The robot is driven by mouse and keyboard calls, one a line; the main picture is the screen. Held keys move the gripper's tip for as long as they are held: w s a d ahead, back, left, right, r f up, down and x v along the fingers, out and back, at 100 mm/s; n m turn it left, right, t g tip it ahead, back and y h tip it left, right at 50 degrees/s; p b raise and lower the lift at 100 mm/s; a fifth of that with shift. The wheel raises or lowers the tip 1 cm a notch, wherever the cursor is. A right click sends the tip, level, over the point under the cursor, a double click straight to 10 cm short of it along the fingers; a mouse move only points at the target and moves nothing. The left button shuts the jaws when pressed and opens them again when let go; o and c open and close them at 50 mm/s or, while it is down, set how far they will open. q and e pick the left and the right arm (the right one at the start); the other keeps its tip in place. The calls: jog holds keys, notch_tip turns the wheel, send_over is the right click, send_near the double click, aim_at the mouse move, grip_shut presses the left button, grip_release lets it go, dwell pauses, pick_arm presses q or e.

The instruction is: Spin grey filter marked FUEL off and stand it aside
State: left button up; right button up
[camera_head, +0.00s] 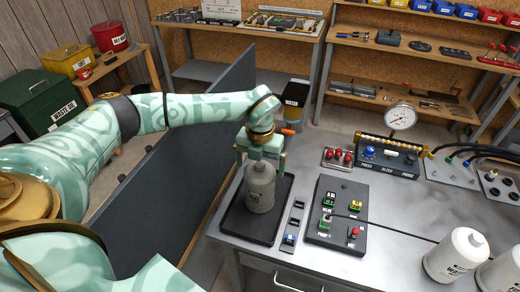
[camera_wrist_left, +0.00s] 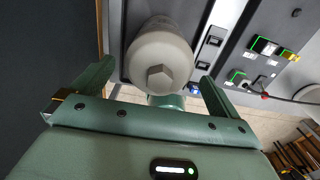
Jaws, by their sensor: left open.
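A grey canister filter (camera_head: 260,190) stands upright in a black tray (camera_head: 238,226) on the steel bench. Its label is too small to read surely. My left gripper (camera_head: 260,160) is right over it, fingers pointing down. In the left wrist view the filter's hex-topped end (camera_wrist_left: 160,77) shows between the spread fingers of the left gripper (camera_wrist_left: 152,85), with gaps at the sides. I cannot tell whether a finger touches it. My right gripper is not in view.
A black control panel (camera_head: 331,240) with buttons lies right of the tray. Two white canisters (camera_head: 453,255) stand at the front right. A gauge block (camera_head: 390,155) stands behind. A dark upright panel (camera_head: 185,150) borders the bench's left side.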

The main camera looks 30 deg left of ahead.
pick_arm(q)
notch_tip(320, 180, up, 16)
dwell(0.3)
